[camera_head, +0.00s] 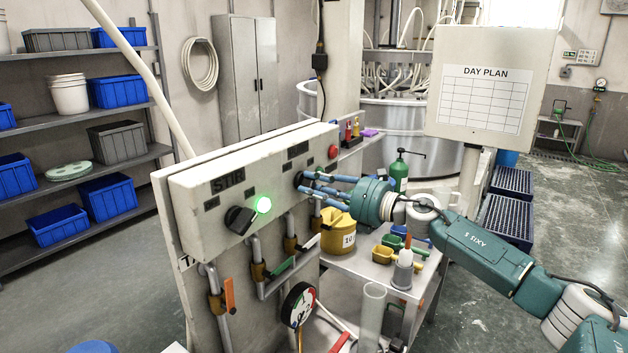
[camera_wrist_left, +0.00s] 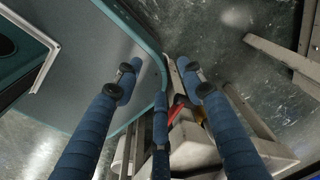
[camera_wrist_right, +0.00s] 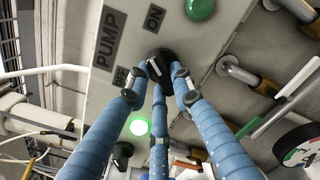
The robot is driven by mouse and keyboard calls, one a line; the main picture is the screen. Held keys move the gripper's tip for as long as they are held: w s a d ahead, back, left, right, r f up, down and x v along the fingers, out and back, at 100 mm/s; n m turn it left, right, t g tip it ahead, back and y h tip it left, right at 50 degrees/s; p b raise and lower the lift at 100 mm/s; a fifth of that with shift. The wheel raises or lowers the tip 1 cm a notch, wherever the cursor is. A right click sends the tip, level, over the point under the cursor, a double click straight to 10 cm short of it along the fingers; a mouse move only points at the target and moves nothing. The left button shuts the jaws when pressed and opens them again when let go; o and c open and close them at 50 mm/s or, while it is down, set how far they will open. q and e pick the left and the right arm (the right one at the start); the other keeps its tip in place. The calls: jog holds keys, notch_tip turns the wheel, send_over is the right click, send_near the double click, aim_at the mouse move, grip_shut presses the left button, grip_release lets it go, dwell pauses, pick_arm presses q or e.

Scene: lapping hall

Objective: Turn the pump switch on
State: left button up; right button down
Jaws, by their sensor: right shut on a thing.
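The pump switch is a black knob (camera_wrist_right: 158,64) on the pale control box (camera_head: 225,178), with PUMP, ON and OFF labels beside it. My right gripper (camera_head: 303,182) has its fingertips closed around this knob; they hide most of it in the head view. Which way the knob points is hard to tell. A dull green lamp (camera_wrist_right: 201,7) sits beside the ON label and looks unlit. The stir switch (camera_head: 240,219) is another black knob, with a brightly lit green lamp (camera_head: 263,204). My left gripper (camera_wrist_left: 162,82) is open and empty, away from the box, and not seen in the head view.
A red button (camera_head: 333,152) is on the box's right end. Pipes with coloured valve handles (camera_head: 229,296) and a gauge (camera_head: 299,304) are below. A metal cart (camera_head: 345,268) with a yellow pot (camera_head: 338,232) and scoops stands under my right arm. A DAY PLAN board (camera_head: 483,97) is behind.

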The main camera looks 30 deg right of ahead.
jog(key=shift+d+r+m+p, duration=0.15)
jog(key=shift+m+p, duration=1.05)
jog(key=shift+m, duration=1)
jog(key=c, duration=1.5)
grip_release()
jog(key=shift+s+d+f, duration=0.2)
jog(key=shift+s, duration=0.4)
jog(key=shift+v, duration=5.35)
